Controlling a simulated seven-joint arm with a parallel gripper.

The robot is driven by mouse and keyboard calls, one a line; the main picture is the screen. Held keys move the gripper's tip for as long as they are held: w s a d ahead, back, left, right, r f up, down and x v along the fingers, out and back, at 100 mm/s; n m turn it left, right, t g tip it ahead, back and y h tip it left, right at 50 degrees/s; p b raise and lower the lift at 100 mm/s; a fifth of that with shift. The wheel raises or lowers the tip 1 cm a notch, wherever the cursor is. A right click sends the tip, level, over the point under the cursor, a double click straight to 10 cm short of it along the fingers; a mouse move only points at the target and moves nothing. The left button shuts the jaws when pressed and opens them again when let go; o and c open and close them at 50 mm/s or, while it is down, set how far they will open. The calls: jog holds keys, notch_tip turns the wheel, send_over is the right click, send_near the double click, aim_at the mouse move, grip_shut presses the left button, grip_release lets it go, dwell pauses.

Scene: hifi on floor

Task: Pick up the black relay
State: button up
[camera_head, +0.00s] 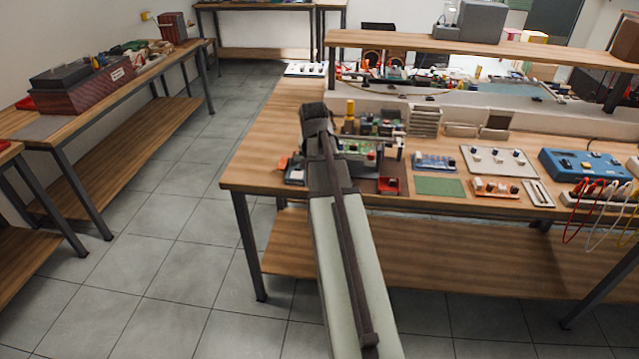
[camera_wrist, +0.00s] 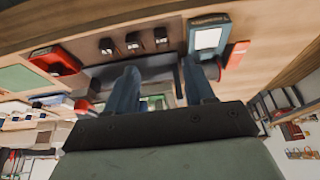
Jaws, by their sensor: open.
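My gripper (camera_wrist: 161,88) is open, with dark fingers apart and nothing visibly held. The row appears beyond the fingertips, apart from them. In the head view my arm reaches over the bench's left part and hides the fingers and whatever lies under them.
A red box (camera_wrist: 56,61) and a dark device with a pale screen (camera_wrist: 208,38) flank the row. Bench space near the arm is crowded.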

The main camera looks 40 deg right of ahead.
jog(key=shift+a+x, duration=0.2)
jog(key=shift+x, duration=4.8)
jog(key=shift+f, duration=0.1)
grip_shut()
